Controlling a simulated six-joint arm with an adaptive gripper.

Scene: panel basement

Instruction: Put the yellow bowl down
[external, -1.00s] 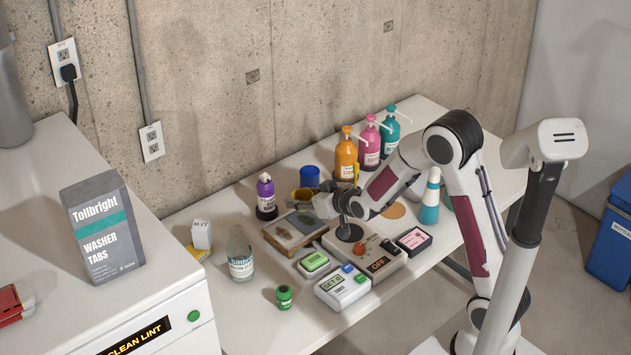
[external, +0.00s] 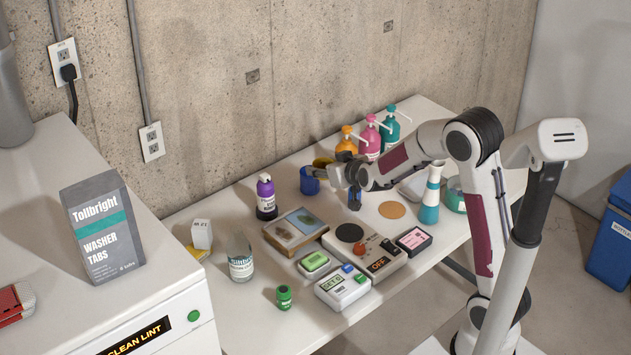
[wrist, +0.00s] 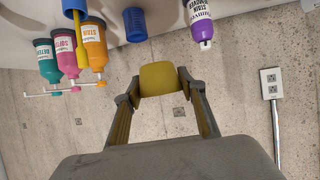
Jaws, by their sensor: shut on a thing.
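The yellow bowl (external: 322,162) shows partly in the external view, behind my gripper (external: 336,175) and above the back of the table. In the wrist view the yellow bowl (wrist: 164,78) sits between the two fingertips of my gripper (wrist: 160,92), which is shut on it. The bowl looks held up, clear of the tabletop. Much of it is hidden by the gripper in the external view, and its inside cannot be seen.
A blue cup (external: 310,181) stands close by the gripper. Pump bottles, such as the pink one (external: 370,140), line the back. A purple bottle (external: 266,196) is left. A framed tray (external: 295,231) and grey device (external: 364,250) fill the middle. An orange disc (external: 392,210) lies right.

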